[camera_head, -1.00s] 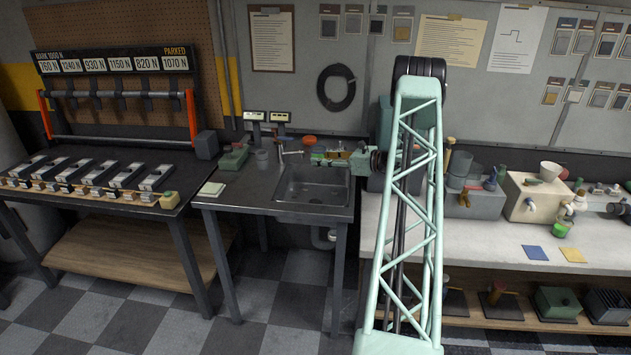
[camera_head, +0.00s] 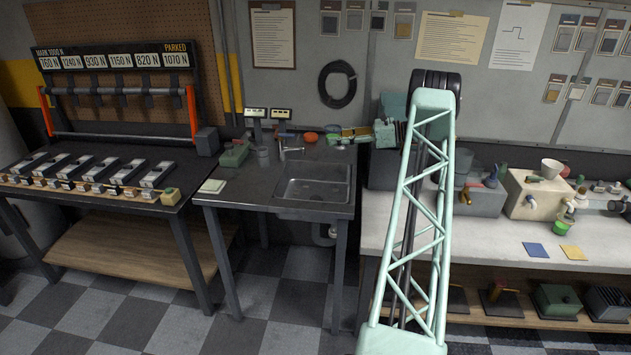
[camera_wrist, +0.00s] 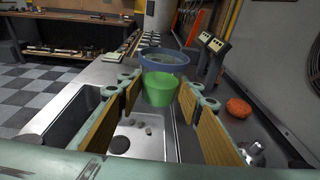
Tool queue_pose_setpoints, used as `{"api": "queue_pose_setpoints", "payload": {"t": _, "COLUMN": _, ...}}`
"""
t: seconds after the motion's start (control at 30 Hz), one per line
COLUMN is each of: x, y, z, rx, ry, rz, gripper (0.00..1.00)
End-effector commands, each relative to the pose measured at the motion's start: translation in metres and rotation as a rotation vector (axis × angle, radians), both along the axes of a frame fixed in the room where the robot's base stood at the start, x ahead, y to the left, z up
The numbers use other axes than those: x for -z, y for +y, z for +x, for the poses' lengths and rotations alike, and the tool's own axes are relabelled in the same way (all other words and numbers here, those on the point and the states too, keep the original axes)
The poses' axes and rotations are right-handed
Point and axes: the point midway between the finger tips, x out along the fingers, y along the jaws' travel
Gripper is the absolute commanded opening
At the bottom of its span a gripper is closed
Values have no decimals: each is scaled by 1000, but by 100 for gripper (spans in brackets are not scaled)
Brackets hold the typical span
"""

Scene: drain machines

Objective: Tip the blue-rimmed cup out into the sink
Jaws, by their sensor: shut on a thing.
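My gripper (camera_wrist: 160,95) is shut on a small green cup (camera_wrist: 160,89), which sits upright between the tan finger pads. In the head view my gripper (camera_head: 347,134) is by the back right of the sink (camera_head: 312,191).
A tap (camera_head: 289,151) stands behind the sink. Two display stands (camera_wrist: 210,50) rise farther back.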

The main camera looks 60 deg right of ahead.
Motion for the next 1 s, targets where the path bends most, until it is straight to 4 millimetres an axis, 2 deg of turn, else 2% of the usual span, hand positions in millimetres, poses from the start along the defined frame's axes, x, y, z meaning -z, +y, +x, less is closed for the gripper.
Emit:
{"api": "queue_pose_setpoints", "payload": {"t": 0.5, "x": -21, "y": -9, "z": -48, "rx": -146, "ry": 0, "rz": -1, "gripper": 21}}
{"api": "queue_pose_setpoints", "payload": {"t": 0.7, "x": -24, "y": -9, "z": -57, "rx": -169, "ry": 0, "rz": -1, "gripper": 21}}
{"api": "queue_pose_setpoints", "payload": {"t": 1.0, "x": -24, "y": -9, "z": -59, "rx": -174, "ry": 0, "rz": -1, "gripper": 21}}
